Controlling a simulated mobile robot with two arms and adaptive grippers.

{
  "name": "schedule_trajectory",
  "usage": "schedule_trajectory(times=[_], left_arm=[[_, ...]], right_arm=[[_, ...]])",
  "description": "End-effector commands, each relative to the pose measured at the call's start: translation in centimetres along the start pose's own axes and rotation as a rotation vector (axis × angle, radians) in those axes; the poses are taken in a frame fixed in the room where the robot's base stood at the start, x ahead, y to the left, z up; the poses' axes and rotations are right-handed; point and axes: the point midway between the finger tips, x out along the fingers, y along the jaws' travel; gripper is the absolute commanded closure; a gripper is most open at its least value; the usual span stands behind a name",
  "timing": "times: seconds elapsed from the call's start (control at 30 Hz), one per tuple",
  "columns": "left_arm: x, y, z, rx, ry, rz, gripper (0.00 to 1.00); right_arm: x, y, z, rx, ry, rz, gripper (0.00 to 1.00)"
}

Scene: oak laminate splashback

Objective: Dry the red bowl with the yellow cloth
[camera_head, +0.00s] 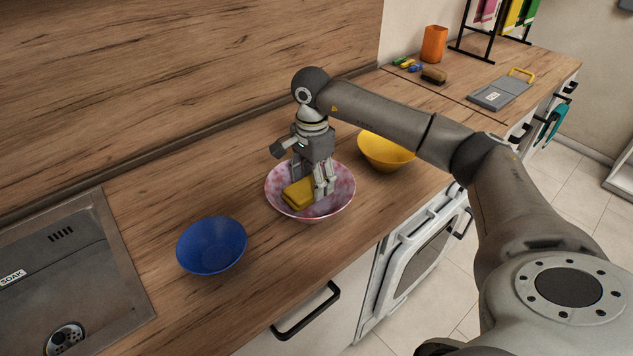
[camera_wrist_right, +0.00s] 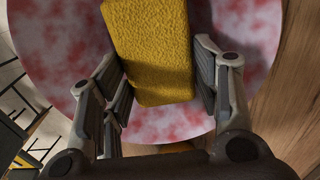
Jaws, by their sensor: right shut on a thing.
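The red bowl (camera_head: 345,183) is mottled red and white and stands upright on the wooden counter, between a blue and a yellow bowl. It fills much of the right wrist view (camera_wrist_right: 245,35). The yellow cloth (camera_head: 297,194) is a thick folded block inside the bowl; it also shows in the right wrist view (camera_wrist_right: 150,50). My right gripper (camera_head: 311,187) points down into the bowl, shut on the cloth with a finger on each side. Whether the cloth touches the bowl's inner surface is hard to tell. My left gripper is not in view.
A blue bowl (camera_head: 212,245) stands left of the red bowl, near the sink (camera_head: 60,265). A yellow bowl (camera_head: 386,153) stands close on the right, beneath my right arm. An orange cup (camera_head: 433,44), a brush (camera_head: 433,75) and a grey board (camera_head: 500,92) lie farther right.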

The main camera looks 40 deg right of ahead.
Motion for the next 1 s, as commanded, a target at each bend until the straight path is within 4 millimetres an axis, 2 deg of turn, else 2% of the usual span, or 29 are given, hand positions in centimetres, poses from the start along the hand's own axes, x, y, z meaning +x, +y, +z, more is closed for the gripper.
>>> schedule_trajectory(times=[0.3,0.7,1.0], left_arm=[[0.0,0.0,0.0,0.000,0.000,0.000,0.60],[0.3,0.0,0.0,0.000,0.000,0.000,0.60],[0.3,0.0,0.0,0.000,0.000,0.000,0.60]], right_arm=[[0.0,-0.1,0.0,0.001,0.000,-0.004,0.62],[0.3,1.9,-0.1,0.001,0.001,-0.003,0.62],[0.4,1.9,0.0,0.001,0.001,0.000,0.62]])
